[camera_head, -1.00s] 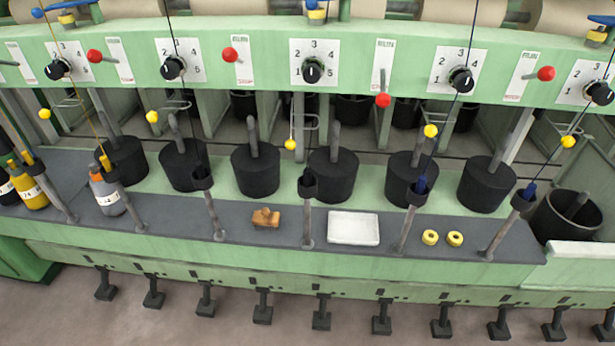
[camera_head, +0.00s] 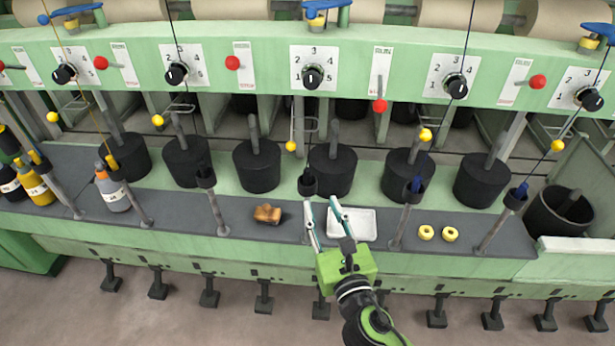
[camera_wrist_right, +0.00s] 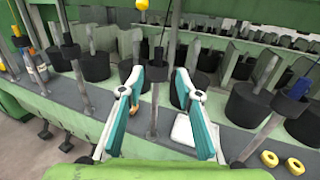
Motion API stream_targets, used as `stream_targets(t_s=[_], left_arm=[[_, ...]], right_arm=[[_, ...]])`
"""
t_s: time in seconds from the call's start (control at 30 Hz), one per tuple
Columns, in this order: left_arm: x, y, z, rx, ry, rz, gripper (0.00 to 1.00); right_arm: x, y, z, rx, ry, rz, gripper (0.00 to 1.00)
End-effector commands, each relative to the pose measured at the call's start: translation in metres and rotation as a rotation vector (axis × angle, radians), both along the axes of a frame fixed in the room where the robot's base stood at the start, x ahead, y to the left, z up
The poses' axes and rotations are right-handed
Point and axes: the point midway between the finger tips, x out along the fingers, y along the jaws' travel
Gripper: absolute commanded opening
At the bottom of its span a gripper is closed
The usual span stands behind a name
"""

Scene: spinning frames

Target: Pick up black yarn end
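A thin dark strand, which looks like the black yarn end (camera_wrist_right: 161,38), rises from the black cup (camera_head: 307,186) on the middle post. Its exact tip is too fine to make out. My right gripper (camera_head: 320,203) is open and empty, just in front of that post. In the right wrist view the post and its cup (camera_wrist_right: 158,71) stand between the two spread fingers, the cup level with the fingertips. Neither finger clearly touches the strand. My left gripper is not in view.
A white tray (camera_head: 364,225) lies right of the post, partly behind my gripper. A brown wooden piece (camera_head: 267,214) lies to the left, and two yellow rings (camera_head: 438,233) to the right. Posts with cups, black pots (camera_head: 257,166) and bottles (camera_head: 36,184) line the ledge.

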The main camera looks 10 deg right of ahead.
Motion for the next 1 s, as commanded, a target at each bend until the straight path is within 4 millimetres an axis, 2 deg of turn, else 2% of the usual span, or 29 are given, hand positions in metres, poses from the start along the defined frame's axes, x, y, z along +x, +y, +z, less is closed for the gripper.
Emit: stream_targets(t_s=[0.1, 0.3, 0.57, 0.8, 1.0], left_arm=[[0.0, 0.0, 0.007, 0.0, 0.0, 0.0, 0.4], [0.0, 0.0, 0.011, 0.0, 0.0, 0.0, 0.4], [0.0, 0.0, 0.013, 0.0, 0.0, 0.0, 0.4], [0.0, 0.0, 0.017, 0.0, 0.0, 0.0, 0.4], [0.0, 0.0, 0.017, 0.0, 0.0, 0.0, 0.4]], right_arm=[[0.026, 0.002, 0.003, 0.002, -0.002, -0.001, 0.32], [0.06, 0.005, 0.001, 0.005, 0.001, -0.001, 0.32], [0.08, 0.007, 0.0, 0.006, 0.002, -0.001, 0.32], [0.114, 0.011, -0.001, 0.006, 0.001, -0.001, 0.32], [0.122, 0.012, -0.002, 0.007, 0.004, 0.0, 0.32]])
